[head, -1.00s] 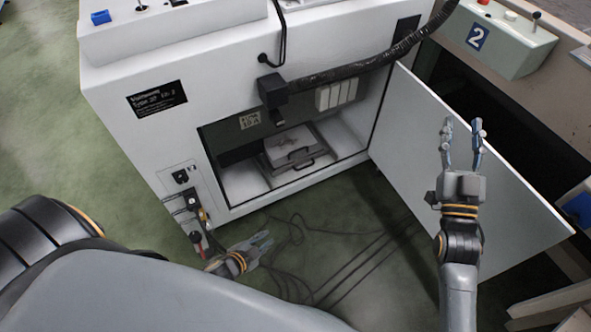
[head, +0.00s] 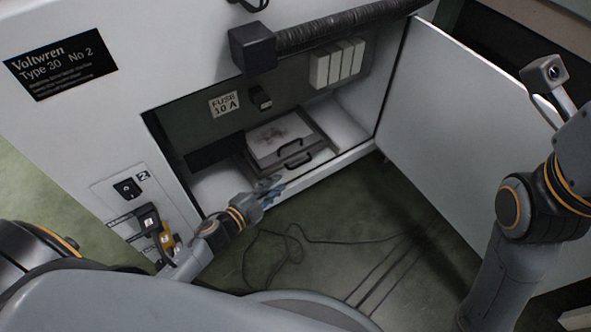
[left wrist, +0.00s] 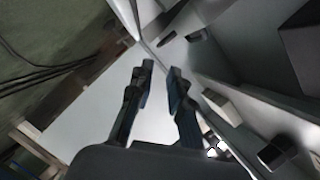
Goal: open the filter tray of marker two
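The marker is the white cabinet (head: 90,150) labelled "Voltwren Type 30 No 2", its door (head: 450,130) swung open to the right. Inside, low down, the grey filter tray (head: 318,143) has a smudged white panel (head: 276,134) on top. Two dark handles, an upper one (head: 288,147) and a lower one (head: 298,160), show on its front. My left gripper (head: 272,187) is at the opening's lower edge, below and left of the handles and apart from them. In the left wrist view its fingers (left wrist: 160,78) are apart and empty.
A fuse sign (head: 224,104), white blocks (head: 338,63) and a black box with a ribbed hose (head: 340,27) are above the tray. A switch panel (head: 128,188) with plugs is left of the opening. Cables (head: 290,248) lie on the green floor.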

